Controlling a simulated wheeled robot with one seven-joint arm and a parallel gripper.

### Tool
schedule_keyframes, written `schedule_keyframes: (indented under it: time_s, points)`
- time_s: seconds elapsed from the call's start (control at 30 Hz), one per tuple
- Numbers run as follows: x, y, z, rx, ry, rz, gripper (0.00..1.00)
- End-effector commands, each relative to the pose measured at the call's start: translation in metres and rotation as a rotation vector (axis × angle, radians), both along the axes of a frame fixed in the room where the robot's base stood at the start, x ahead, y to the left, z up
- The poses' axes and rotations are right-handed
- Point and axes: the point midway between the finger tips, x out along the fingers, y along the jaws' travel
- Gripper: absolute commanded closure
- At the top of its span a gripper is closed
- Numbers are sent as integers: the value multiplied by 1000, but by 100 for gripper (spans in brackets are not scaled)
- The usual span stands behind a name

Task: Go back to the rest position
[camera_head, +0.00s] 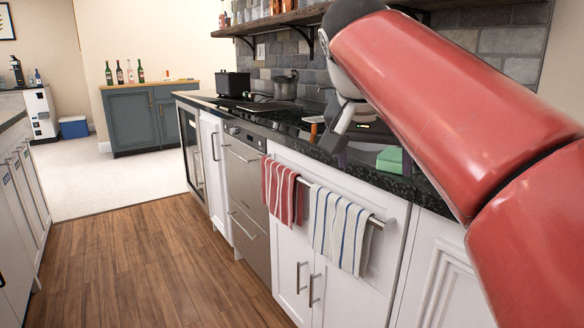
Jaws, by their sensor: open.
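My red arm comes in from the right and reaches over the dark counter (398,184). My gripper (338,150) is at the arm's far end, pointing down close above the counter near its front edge. It is open. I see nothing held in it, though the arm hides part of the space around it. A green and pale block, perhaps a sponge (390,160), lies on the counter to the right of the gripper. A small orange-brown item (315,121) is on the counter behind and left of the gripper.
Below the counter, a red striped towel (281,192) and a white striped towel (340,230) hang on a protruding rail. A black pot (233,83) and a grey pot (285,88) stand farther along. A shelf (275,20) overhangs. The wooden floor (150,260) is clear.

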Motion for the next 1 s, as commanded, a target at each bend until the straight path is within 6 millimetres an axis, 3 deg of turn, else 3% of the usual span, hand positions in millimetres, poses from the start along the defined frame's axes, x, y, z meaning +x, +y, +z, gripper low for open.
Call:
schedule_keyframes:
  time_s: [0.27, 0.37, 0.7, 0.8, 1.0]
  points:
    - [-33, -7, -43, -21, 38, 125, 17]
    - [-53, -12, -71, -21, 56, 188, 17]
    - [-146, -28, -218, 30, 71, 418, 17]
    - [-165, -28, -250, 44, 65, 453, 17]
    - [-179, -28, -277, 57, 58, 481, 17]
